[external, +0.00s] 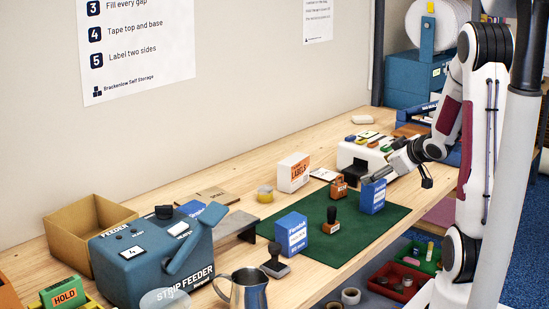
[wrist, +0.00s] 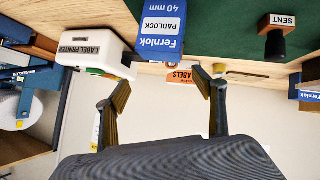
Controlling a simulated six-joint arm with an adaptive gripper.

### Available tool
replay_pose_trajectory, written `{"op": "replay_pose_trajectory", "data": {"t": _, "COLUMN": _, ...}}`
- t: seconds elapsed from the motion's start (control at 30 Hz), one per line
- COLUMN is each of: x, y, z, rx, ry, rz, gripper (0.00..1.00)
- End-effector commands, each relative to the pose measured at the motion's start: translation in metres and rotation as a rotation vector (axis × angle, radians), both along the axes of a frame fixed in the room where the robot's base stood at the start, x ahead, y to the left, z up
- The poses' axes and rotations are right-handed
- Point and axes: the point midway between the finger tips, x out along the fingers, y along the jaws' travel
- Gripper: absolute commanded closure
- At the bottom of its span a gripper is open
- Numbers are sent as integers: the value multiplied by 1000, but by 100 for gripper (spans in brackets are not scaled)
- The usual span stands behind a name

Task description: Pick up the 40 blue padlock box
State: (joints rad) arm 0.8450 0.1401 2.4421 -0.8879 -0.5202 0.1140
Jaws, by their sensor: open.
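A blue and white Fernlok padlock box (external: 373,196) stands upright on the green mat (external: 341,249), close by my gripper (external: 379,176).
A strip feeder (external: 150,255) and metal jug (external: 246,291) stand front left.

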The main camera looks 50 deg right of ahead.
Motion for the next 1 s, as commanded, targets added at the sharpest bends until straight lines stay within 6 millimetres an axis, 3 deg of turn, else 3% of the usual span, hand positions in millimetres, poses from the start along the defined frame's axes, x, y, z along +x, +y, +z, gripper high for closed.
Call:
{"op": "replay_pose_trajectory", "data": {"t": 0.5, "x": -17, "y": -18, "z": -47, "rx": 137, "ry": -137, "rz": 98, "gripper": 31}}
{"op": "replay_pose_trajectory", "data": {"t": 1.0, "x": -47, "y": -21, "z": -66, "rx": 289, "ry": -328, "rz": 160, "gripper": 31}}
